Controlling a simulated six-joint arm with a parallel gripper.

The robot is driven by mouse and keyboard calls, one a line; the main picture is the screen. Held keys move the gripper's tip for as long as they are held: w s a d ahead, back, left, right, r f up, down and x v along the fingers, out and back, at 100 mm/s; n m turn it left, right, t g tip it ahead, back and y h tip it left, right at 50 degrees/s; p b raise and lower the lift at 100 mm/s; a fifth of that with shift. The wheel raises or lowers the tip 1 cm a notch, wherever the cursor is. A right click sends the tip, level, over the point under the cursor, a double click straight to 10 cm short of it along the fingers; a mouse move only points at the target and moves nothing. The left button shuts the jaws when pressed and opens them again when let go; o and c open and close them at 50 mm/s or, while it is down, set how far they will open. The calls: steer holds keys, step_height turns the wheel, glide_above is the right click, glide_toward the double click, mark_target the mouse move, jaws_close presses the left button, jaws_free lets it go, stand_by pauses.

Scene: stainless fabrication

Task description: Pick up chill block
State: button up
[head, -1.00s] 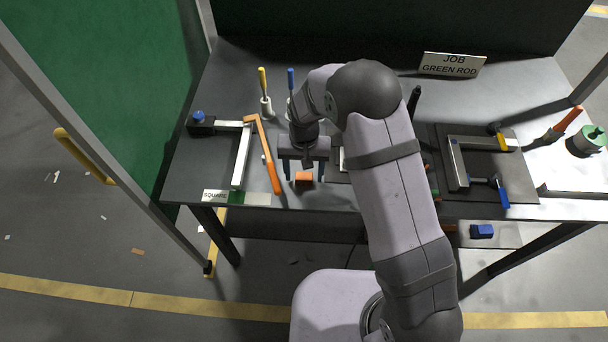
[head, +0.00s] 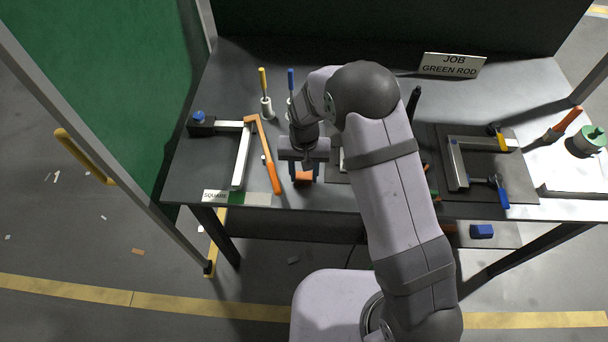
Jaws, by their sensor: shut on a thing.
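The chill block appears to be the small copper-orange block (head: 304,176) near the front edge of the table, left of my arm. My gripper (head: 304,179) points down over it, with its fingers on both sides of the block. The jaws are shut on the block. The top of the block is partly hidden under the gripper body. I cannot tell whether it still touches the table.
An orange-handled tool (head: 264,155) and a steel square (head: 241,158) lie just left of the gripper. Two upright sticks, yellow (head: 263,82) and blue (head: 291,80), stand behind. A clamp (head: 456,164) lies right of my arm. The "JOB GREEN ROD" sign (head: 451,65) stands at the back.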

mark_target(304, 175)
step_height(304, 175, up, 10)
steer(key=b, duration=0.3)
steer(key=w+d+b, duration=0.1)
steer(key=d+b, duration=0.1)
steer(key=d, duration=1.5)
steer(key=shift+w+d+r, duration=0.2)
steer(key=shift+w+d, duration=0.05)
steer(key=shift+w, duration=0.15)
steer(key=shift+f+p, duration=1.55)
steer(key=shift+f, duration=3.5)
